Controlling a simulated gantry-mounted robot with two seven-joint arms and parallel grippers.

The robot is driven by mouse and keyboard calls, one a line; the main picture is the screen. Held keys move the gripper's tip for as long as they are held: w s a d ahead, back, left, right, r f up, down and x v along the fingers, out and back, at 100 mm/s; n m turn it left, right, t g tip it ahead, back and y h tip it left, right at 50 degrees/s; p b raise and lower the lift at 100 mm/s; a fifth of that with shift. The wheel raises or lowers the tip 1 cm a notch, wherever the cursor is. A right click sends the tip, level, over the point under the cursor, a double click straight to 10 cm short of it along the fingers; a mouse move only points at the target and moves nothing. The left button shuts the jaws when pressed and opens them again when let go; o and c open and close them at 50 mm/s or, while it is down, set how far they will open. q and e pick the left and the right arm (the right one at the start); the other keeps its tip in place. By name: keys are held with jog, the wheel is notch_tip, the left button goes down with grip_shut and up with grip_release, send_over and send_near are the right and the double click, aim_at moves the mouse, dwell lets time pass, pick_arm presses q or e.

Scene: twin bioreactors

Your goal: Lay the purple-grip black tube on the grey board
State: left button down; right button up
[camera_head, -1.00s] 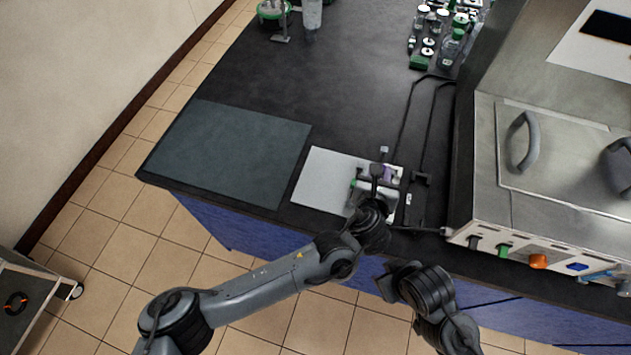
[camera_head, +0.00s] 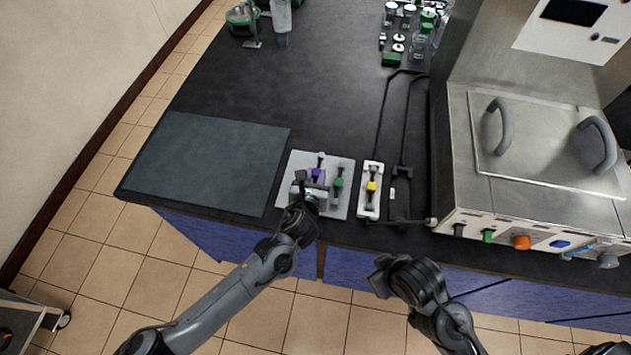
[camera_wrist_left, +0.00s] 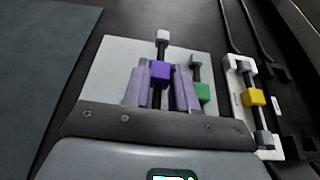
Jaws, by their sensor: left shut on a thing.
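The purple-grip black tube (camera_head: 317,174) is at the light grey board (camera_head: 296,164), left of the green-grip tube (camera_head: 338,184). My left gripper (camera_head: 313,184) is shut on its purple grip, with a finger on each side; the grip also shows in the left wrist view (camera_wrist_left: 161,73). The tube's light end cap (camera_wrist_left: 162,35) points away from me. The tube is over the board, but I cannot tell whether it touches it. Its near end is hidden behind the gripper.
A white holder (camera_head: 364,206) with a yellow-grip tube (camera_head: 371,186) stands right of the board. A dark mat (camera_head: 210,160) lies to the left. Black cables (camera_head: 405,130) and a steel bath (camera_head: 540,150) are on the right. The bench behind the board is clear.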

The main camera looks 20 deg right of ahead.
pick_arm(q)
notch_tip(320, 180, down, 3)
jog(key=shift+s+r, duration=0.1)
jog(key=shift+r, duration=0.05)
jog(key=c, duration=0.9)
grip_release()
